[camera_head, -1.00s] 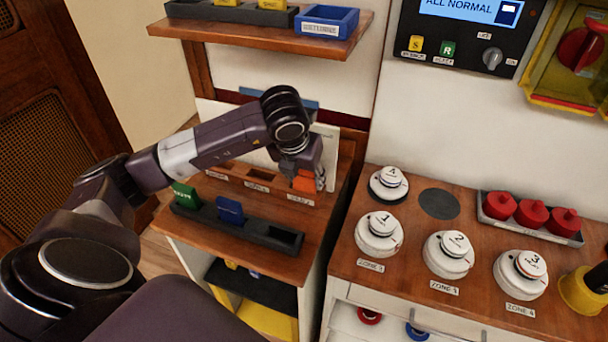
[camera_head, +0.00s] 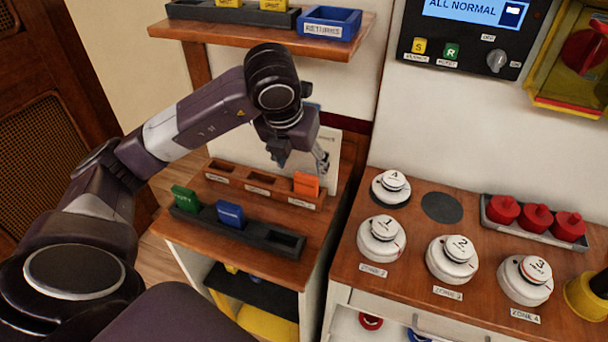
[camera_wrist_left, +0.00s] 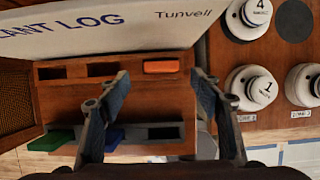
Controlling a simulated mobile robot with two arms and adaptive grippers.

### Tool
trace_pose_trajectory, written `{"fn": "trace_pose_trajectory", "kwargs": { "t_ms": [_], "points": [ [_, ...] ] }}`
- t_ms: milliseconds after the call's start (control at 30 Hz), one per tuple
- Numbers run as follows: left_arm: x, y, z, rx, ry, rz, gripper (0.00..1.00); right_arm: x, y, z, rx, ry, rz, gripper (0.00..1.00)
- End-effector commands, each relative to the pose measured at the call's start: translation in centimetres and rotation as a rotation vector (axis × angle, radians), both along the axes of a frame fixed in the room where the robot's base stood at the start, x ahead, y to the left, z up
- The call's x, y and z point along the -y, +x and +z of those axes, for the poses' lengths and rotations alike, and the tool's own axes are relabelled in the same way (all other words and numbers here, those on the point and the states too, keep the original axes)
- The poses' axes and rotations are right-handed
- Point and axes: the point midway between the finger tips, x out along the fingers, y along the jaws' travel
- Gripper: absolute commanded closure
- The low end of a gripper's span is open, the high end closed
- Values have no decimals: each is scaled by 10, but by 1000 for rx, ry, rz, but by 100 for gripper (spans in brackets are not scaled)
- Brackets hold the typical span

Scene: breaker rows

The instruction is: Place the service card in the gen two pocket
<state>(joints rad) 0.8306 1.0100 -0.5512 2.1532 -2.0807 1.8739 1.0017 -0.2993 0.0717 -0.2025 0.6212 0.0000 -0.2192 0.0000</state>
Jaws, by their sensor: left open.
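An orange card (camera_head: 306,184) stands upright in the right pocket of the wooden pocket rack (camera_head: 254,186); it also shows in the left wrist view (camera_wrist_left: 161,67). The rack's other two pockets look empty. The small labels are too blurred to read, so I cannot tell which pocket is gen two or confirm the orange card as the service card. My left gripper (camera_head: 302,160) is open and empty just above the orange card, apart from it. In the left wrist view its two fingers (camera_wrist_left: 158,92) are spread wide. My right gripper is not in view.
In front, a dark rack (camera_head: 265,237) holds a green card (camera_head: 185,198) and a blue card (camera_head: 230,214); its right slot is empty. A white plant log board (camera_wrist_left: 110,28) stands behind. A shelf (camera_head: 250,38) with a blue returns tray (camera_head: 328,23) is above. White detectors (camera_head: 381,238) stand right.

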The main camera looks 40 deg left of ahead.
Motion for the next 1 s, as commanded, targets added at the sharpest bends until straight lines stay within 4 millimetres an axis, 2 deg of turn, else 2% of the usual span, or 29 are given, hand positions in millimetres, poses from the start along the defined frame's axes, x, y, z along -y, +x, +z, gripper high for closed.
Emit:
{"fn": "trace_pose_trajectory", "kwargs": {
  "t_ms": [100,300,1000],
  "points": [
    [2,-6,18,4,-1,0,41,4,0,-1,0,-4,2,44],
    [3,-12,31,0,1,0,41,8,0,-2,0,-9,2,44],
    [3,-13,31,-1,0,0,41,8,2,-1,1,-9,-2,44]
  ]
}}
